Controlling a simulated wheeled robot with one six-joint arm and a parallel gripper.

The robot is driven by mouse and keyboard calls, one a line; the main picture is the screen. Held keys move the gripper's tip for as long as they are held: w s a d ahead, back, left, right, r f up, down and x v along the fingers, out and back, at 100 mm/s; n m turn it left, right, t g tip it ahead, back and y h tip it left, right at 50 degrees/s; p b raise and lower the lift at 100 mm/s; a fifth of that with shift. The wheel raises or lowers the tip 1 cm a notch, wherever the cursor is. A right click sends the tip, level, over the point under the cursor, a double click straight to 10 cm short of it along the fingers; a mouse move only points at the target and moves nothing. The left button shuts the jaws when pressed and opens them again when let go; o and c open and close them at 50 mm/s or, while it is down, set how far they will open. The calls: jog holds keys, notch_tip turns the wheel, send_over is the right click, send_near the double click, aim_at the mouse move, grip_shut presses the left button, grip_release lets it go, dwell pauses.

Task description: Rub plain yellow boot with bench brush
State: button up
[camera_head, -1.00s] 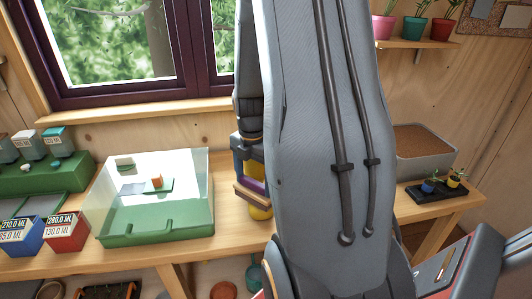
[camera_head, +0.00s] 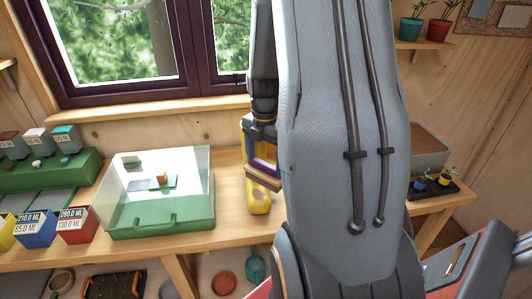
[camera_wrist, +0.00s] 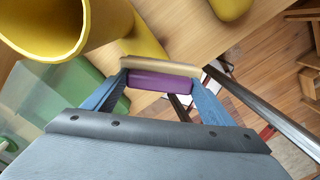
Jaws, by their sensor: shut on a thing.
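A yellow boot (camera_wrist: 42,28) shows at the upper left of the wrist view, its open top facing the camera. A second yellow piece (camera_wrist: 230,8), perhaps another boot, is cut off at the top edge. My gripper (camera_wrist: 158,84) is shut on the bench brush (camera_wrist: 160,82), a purple block with a tan strip along its far side. The tan strip is close beside the boot; I cannot tell whether they touch. In the head view the brush (camera_head: 264,171) is in front of a yellow boot (camera_head: 259,201) on the bench, partly hidden by my arm.
A clear-lidded green box (camera_head: 160,222) stands left of the boot. Blue and red bins (camera_head: 76,226) are further left. A grey tray (camera_head: 430,160) and small potted plants (camera_head: 434,187) are at the right. The window (camera_head: 130,50) is behind the bench.

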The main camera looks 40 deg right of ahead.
jog(key=shift+r, duration=1.15)
